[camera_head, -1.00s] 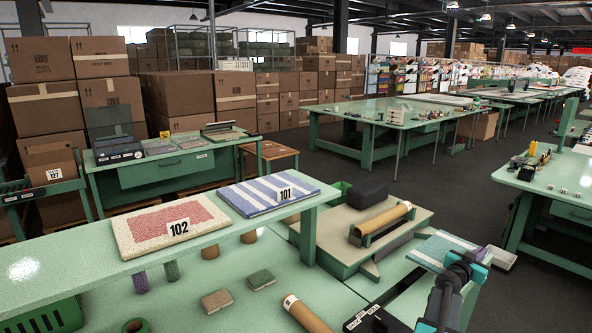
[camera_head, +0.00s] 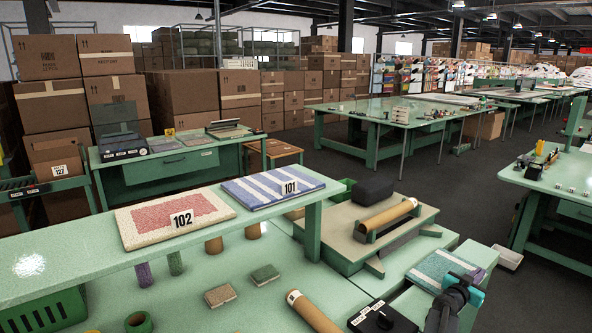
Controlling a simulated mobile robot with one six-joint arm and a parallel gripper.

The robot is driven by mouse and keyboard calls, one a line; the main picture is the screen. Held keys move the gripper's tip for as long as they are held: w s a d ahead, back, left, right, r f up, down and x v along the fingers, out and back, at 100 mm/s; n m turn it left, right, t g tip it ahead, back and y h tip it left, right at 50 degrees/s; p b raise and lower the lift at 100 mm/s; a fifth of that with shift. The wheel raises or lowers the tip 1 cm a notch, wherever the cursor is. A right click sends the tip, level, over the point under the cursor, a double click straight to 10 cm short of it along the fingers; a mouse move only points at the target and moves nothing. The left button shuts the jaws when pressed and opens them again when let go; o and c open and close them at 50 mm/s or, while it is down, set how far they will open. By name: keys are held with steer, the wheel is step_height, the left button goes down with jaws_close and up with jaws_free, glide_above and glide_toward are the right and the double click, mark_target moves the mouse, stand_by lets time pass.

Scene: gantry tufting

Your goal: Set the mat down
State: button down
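The fingertips are partly hidden by the dark wrist. Two other mats lie on the raised green shelf: a red-and-cream mat (camera_head: 172,218) by sign 102 and a blue-and-white striped mat (camera_head: 272,187) by sign 101.
A stand with a brown roll (camera_head: 388,216) and a black block (camera_head: 372,189) is left of and behind the held mat. A black device (camera_head: 382,318) and a cardboard tube (camera_head: 312,312) are to its left. Dark floor lies beyond.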

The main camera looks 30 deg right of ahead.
steer(key=shift+s+a+r+b, duration=0.1)
steer(key=shift+a+b, duration=0.1)
steer(key=shift+a, duration=1.2)
steer(key=shift+s+a+r+b, duration=0.1)
steer(key=shift+a+b, duration=0.1)
steer(key=shift+a, duration=1.15)
steer(key=shift+a+r, duration=0.2)
steer(key=shift+a, duration=0.05)
steer(key=shift+r, duration=0.8)
steer(key=shift+a+r, duration=0.1)
